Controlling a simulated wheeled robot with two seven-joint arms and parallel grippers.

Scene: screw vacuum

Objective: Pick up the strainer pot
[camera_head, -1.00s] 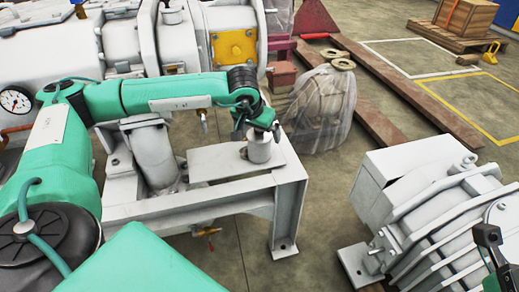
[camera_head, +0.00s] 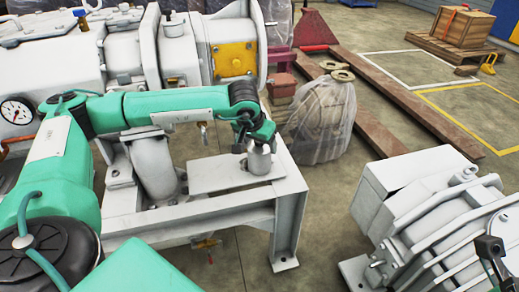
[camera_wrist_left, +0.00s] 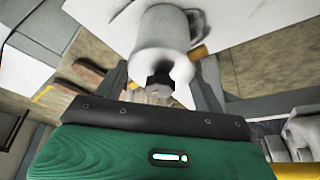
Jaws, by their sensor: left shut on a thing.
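The strainer pot is a small pale grey cylinder (camera_head: 260,161) with a dark knob on top. It stands upright on the grey metal frame's top plate, near its right end; I cannot tell whether any gap is under it. My left gripper (camera_head: 257,143) reaches it from above and is shut on its top. In the left wrist view the pot (camera_wrist_left: 160,35) lies between the two dark fingers (camera_wrist_left: 163,85). Only a dark part of my right gripper (camera_head: 490,248) shows at the right edge, away from the pot; its jaws are unclear.
Grey pump machinery (camera_head: 120,50) with a gauge (camera_head: 17,109) stands behind my left arm. A plastic-wrapped object (camera_head: 322,118) is just right of the frame (camera_head: 285,225). A large ribbed grey machine (camera_head: 435,220) fills the lower right. Open floor lies between them.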

